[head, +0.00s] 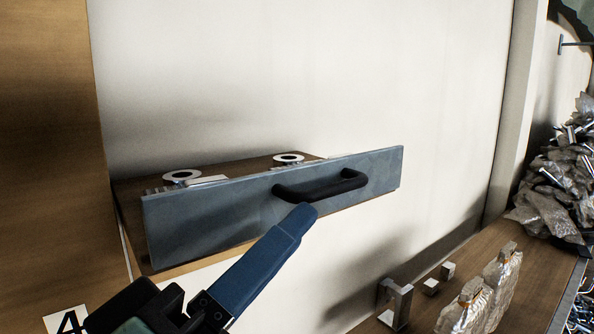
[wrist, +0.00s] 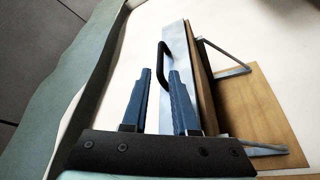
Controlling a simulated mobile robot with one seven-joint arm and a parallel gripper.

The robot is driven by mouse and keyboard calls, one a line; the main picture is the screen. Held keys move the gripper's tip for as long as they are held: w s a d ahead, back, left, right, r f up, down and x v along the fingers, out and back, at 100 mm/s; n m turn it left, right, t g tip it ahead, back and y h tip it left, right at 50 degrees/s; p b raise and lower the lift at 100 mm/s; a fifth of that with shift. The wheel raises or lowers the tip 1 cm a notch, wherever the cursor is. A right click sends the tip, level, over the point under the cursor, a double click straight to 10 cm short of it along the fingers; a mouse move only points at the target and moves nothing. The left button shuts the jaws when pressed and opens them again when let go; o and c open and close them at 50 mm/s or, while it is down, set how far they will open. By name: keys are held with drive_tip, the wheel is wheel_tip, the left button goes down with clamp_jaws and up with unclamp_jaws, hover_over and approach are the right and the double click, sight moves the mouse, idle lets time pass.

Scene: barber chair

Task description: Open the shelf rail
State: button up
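The shelf rail's grey front panel (head: 220,212) is fixed to a wooden shelf (head: 235,168) against the pale wall. A black bow handle (head: 325,190) sits on the panel. In the wrist view the handle (wrist: 162,62) stands at the panel's edge (wrist: 177,45), just ahead of the gap between my fingers. My gripper (wrist: 160,76) is open, its two blue fingers apart. In the head view one blue finger of my gripper (head: 303,212) shows, its tip just below the handle's near end. Whether it touches is unclear; the other finger is hidden.
Two ring-shaped items, one on the left (head: 182,176) and one farther right (head: 288,158), lie on the shelf. Below right, a wooden surface (head: 525,275) carries wrapped packages (head: 500,280) and metal blocks (head: 396,303). A wooden panel (head: 50,150) rises at the left.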

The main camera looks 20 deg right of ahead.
sight(331, 191)
drive_tip(key=p+x, duration=0.2)
drive_tip(key=x, duration=0.4)
drive_tip(key=shift+w+d+r, duration=0.2)
drive_tip(key=shift+p+x, duration=0.45)
drive_tip(key=shift+x, duration=0.35)
drive_tip(key=shift+f, duration=0.2)
drive_tip(key=shift+c, duration=0.2)
clamp_jaws()
